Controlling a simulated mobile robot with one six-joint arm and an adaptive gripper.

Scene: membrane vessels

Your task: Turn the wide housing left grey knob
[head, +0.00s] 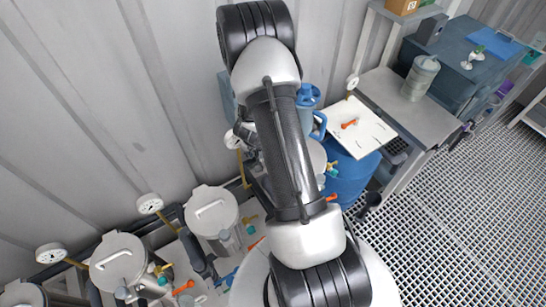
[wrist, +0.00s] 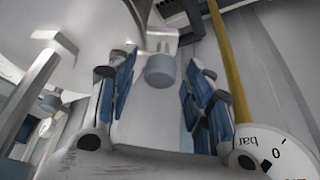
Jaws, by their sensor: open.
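A grey cylindrical knob (wrist: 160,71) on a pale mount shows in the wrist view, straight ahead between the fingertips. My gripper (wrist: 158,92) is open, with blue pads left and right of the knob; clear gaps show on both sides. Whether the knob lies at fingertip depth or beyond I cannot tell. A large pale rounded housing (wrist: 80,22) fills the upper left of the wrist view. I cannot tell for sure that this is the wide housing. In the head view my arm hides much of the area around the gripper and that knob.
A pressure gauge (wrist: 275,150) and a yellow pipe (wrist: 232,65) stand close right of my gripper. In the head view, lidded vessels (head: 211,211) (head: 117,262) and gauges line the wall. A blue barrel (head: 350,180) and grey bench (head: 385,85) are right of my arm.

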